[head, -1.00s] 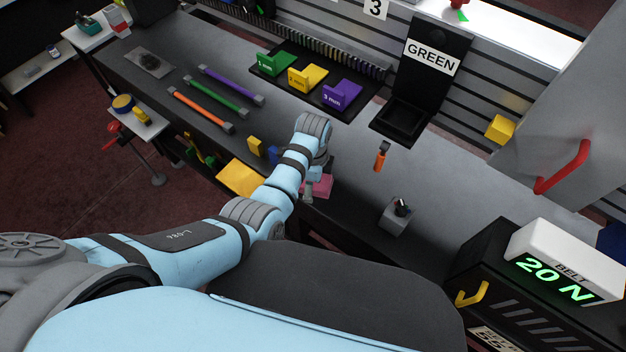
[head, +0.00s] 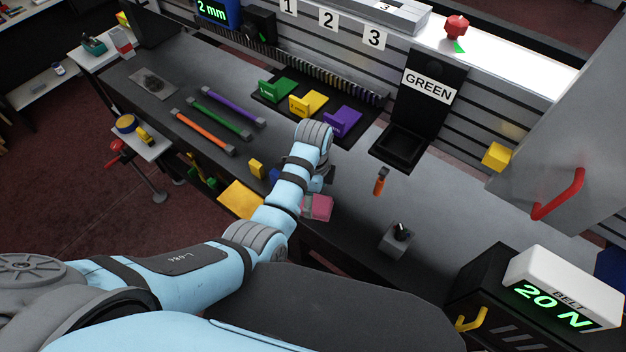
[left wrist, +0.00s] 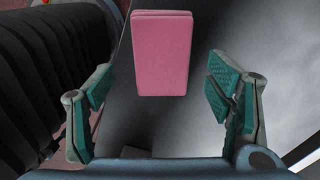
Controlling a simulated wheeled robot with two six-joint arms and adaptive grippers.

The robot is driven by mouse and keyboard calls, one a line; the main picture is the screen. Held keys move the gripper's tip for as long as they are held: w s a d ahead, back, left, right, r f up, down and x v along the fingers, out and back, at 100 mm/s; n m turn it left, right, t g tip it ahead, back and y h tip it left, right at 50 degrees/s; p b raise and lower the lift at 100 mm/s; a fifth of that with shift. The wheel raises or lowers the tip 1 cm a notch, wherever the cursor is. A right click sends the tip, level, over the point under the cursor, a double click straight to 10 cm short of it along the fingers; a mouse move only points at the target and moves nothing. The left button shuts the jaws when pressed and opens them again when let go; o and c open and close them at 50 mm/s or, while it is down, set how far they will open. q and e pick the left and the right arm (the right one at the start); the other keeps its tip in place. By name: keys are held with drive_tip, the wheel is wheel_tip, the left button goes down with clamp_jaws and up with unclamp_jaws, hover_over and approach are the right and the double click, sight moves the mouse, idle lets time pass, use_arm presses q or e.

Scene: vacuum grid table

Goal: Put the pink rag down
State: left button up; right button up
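The pink rag (head: 317,207) lies as a folded block at the front edge of the grey table, just right of my left wrist in the head view. In the left wrist view the rag (left wrist: 161,52) is ahead of the fingers and apart from both. My left gripper (left wrist: 160,105) is open, with one green-padded finger on each side and nothing between the pads. In the head view my left arm hides most of that gripper. My right gripper is not in view.
A yellow cloth (head: 241,199) is left of my arm at the table's front edge. An orange-handled tool (head: 380,182) and a grey block with a black knob (head: 397,239) are to the right. Coloured bars (head: 204,132) lie at the left. The table's middle right is clear.

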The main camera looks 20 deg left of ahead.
use_arm(q)
wheel_tip(320, 180, up, 8)
drive_tip(key=p, duration=0.1)
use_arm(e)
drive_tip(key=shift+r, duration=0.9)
use_arm(q)
drive_tip(key=shift+f, duration=0.15)
